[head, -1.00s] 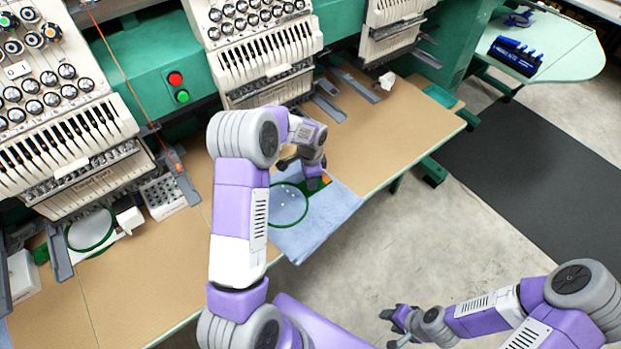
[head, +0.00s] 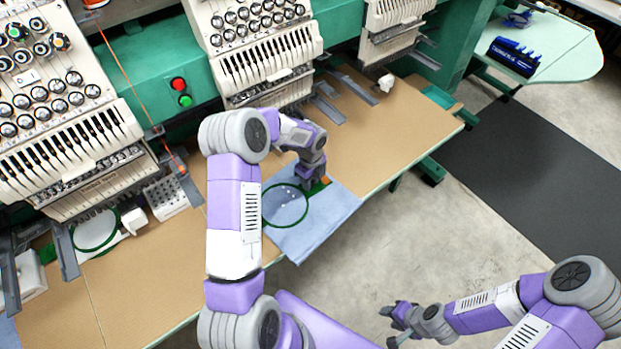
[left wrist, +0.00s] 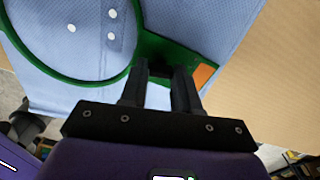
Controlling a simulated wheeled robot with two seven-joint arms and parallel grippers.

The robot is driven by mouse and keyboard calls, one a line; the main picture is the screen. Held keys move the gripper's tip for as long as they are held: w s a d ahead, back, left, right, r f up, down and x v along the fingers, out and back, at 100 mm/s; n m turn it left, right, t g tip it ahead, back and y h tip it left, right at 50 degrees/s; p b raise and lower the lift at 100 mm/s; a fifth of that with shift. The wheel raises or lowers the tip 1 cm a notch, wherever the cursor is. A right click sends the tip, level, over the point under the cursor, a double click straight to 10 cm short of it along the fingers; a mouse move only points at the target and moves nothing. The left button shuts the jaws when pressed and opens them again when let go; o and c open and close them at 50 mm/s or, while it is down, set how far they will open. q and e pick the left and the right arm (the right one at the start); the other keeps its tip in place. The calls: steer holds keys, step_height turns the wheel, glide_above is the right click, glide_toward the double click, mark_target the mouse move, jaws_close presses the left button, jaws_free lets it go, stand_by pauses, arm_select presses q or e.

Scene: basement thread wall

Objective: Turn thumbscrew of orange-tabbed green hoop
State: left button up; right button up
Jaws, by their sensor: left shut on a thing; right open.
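The green hoop (head: 305,212) with an orange tab (head: 325,180) lies on a blue cloth (head: 318,228) at the front of the tan table. In the left wrist view the hoop's ring (left wrist: 88,80) runs into a green bracket, with the orange tab (left wrist: 203,75) at its end. My left gripper (head: 305,183) is shut at that bracket; in the left wrist view its fingers (left wrist: 166,75) close on a small dark part, likely the thumbscrew, mostly hidden between them. My right gripper (head: 392,325) is open and empty, over the floor away from the table.
Another green hoop (head: 95,232) lies at the left under a machine head, beside a white holder. Embroidery machine heads (head: 265,60) stand along the table's back. The tan tabletop (head: 390,135) right of the cloth is mostly clear.

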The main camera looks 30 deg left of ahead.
arm_select(q)
steer(key=shift+m+p, duration=0.35)
steer(key=shift+m, duration=0.85)
steer(key=o, duration=1.1)
steer(key=shift+c, duration=0.2)
step_height(320, 180, up, 8)
steer(key=shift+f+p, duration=0.2)
steer(key=shift+p, duration=0.15)
